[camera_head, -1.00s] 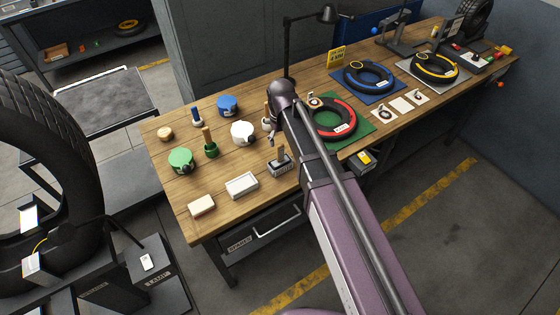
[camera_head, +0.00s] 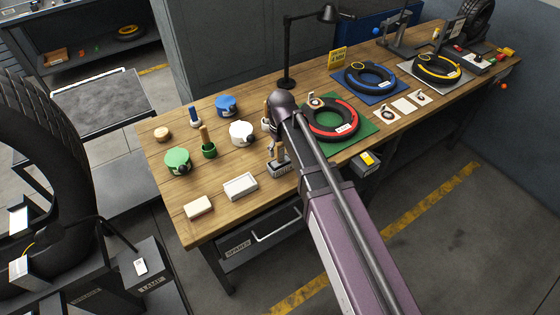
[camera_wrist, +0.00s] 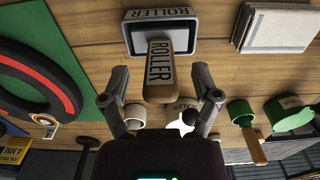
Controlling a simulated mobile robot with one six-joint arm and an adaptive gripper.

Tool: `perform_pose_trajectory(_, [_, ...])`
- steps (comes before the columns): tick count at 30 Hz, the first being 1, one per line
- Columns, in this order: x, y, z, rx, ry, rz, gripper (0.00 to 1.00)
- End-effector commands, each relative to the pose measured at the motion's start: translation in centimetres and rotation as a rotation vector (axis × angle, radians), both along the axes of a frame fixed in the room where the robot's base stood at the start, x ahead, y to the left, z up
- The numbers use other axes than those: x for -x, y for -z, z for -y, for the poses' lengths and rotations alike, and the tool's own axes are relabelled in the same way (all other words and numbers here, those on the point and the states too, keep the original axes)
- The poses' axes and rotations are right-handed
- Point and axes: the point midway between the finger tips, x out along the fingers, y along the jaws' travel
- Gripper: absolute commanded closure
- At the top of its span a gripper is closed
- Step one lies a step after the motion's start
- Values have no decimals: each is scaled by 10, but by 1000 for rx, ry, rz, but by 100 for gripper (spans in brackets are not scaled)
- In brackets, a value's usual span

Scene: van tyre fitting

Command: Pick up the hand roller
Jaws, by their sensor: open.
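The hand roller (camera_wrist: 159,68) stands in a holder (camera_wrist: 132,42) marked ROLLER; its wooden handle, also lettered ROLLER, points toward the wrist camera. In the head view the holder (camera_head: 279,169) sits near the bench's front edge, left of my arm. My gripper (camera_wrist: 160,76) is open, with one finger on each side of the handle in the wrist view. I see gaps between the fingers and the handle, and no contact. In the head view my wrist hides much of the gripper. The roller's working end is hidden in the holder.
Green (camera_head: 177,161), white (camera_head: 241,133) and blue (camera_head: 227,106) pots stand behind. A red-striped tyre ring (camera_head: 333,120) on a green mat lies to the right.

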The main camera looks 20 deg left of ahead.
Motion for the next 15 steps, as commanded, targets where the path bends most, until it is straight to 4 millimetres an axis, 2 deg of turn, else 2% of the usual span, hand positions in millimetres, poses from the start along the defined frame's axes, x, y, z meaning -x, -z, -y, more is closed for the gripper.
perform_pose_trajectory(9, [0, 0, 0, 0, 0, 0, 20])
perform_pose_trajectory(15, [0, 0, 0, 0, 0, 0, 79])
